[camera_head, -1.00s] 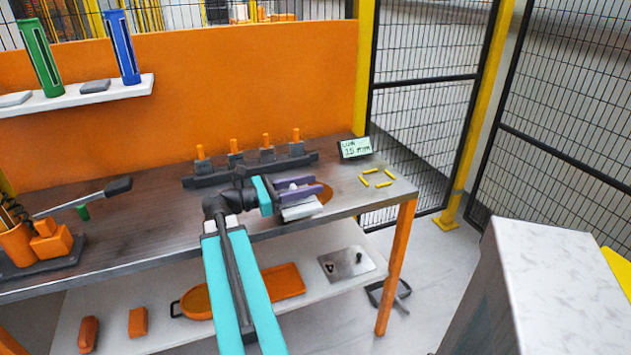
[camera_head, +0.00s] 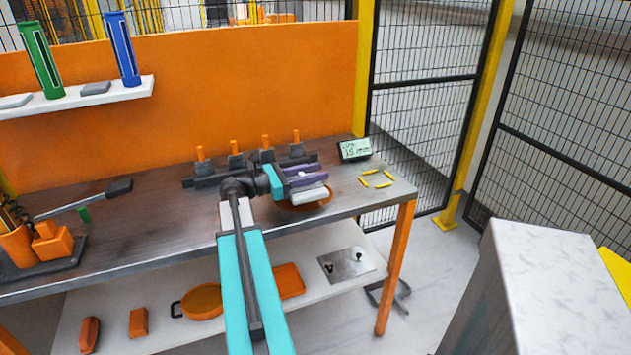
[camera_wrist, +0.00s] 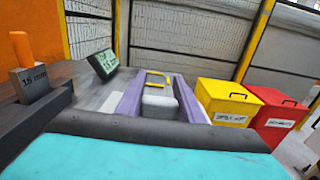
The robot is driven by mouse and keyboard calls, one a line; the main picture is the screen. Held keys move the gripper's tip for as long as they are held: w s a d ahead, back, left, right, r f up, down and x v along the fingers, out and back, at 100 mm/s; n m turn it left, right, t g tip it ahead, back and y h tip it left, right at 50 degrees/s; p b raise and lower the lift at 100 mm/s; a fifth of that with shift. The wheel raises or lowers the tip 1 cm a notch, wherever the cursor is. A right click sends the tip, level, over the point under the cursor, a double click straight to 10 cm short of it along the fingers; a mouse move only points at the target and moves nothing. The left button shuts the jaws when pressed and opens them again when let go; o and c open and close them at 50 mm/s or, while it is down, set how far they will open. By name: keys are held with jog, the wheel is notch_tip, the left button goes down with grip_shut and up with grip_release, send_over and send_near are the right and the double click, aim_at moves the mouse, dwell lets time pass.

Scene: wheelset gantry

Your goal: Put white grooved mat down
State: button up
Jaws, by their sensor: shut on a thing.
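My gripper (camera_head: 318,176) has purple fingers and is shut on the white grooved mat (camera_head: 309,195). It holds the mat over the right part of the workbench, in front of the row of orange pegs. In the wrist view the mat (camera_wrist: 160,112) shows as a pale block between the two purple fingers. Its grooves are too small to make out. Several yellow strips (camera_head: 376,184) mark a square on the bench to the right of the gripper. The mat is apart from this square.
An orange round piece (camera_head: 300,208) lies on the bench under the gripper, partly hidden. A small display (camera_head: 354,149) stands behind the yellow strips. The peg rack (camera_head: 205,170) lies behind my arm. Yellow (camera_wrist: 225,103) and red (camera_wrist: 277,117) bins stand beyond the bench.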

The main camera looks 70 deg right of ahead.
jog(key=shift+w+d, duration=0.1)
jog(key=shift+d, duration=0.7)
jog(key=shift+a+f, duration=0.15)
jog(key=shift+f, duration=1.7)
jog(key=shift+f+p, duration=0.1)
jog(key=shift+p, duration=0.2)
jog(key=o, duration=1.1)
jog(key=shift+c, duration=0.2)
jog(key=b+v, duration=0.1)
jog(key=v, duration=0.9)
jog(key=shift+w+a, duration=0.65)
jog(key=shift+w, duration=0.05)
